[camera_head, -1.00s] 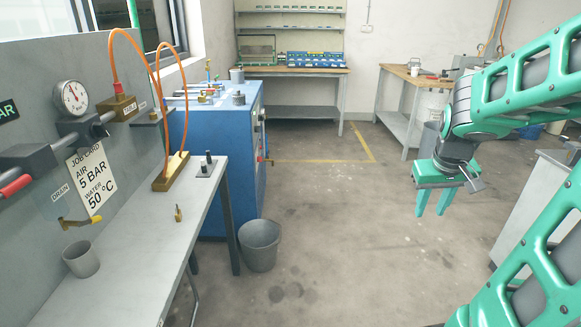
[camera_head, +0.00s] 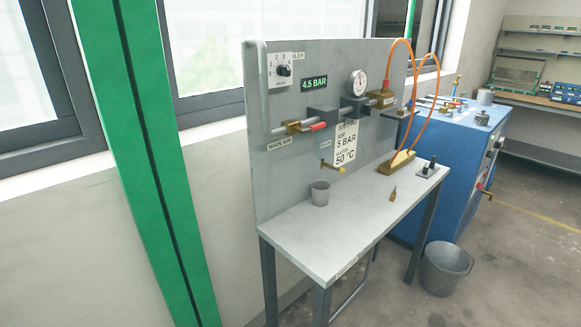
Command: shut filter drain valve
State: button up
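The brass-yellow drain valve (camera_head: 333,167) sits low on the grey upright panel (camera_head: 283,195), below the air line and beside the job card (camera_head: 346,146). A small label is to its left, too small to read here. The valve's handle is too small to tell whether it is open or shut. A grey cup (camera_head: 320,194) stands on the bench just below and left of the valve. My gripper is not in view.
The bench (camera_head: 345,235) holds a brass block (camera_head: 396,163) with orange hoses. The main air valve (camera_head: 292,127) has a red-ended handle. A pressure gauge (camera_head: 358,83) and a 4.5 BAR display (camera_head: 314,84) are above. A blue cabinet (camera_head: 460,150) and bucket (camera_head: 445,268) stand right.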

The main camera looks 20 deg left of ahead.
aim_at(340, 169)
jog(key=z, duration=0.6)
jog(key=k, duration=0.9)
jog(key=z, duration=0.95)
jog(key=k, duration=0.4)
jog(key=i, duration=0.95)
jog(key=u, duration=1.1)
jog(key=i, duration=0.8)
jog(key=u, duration=0.4)
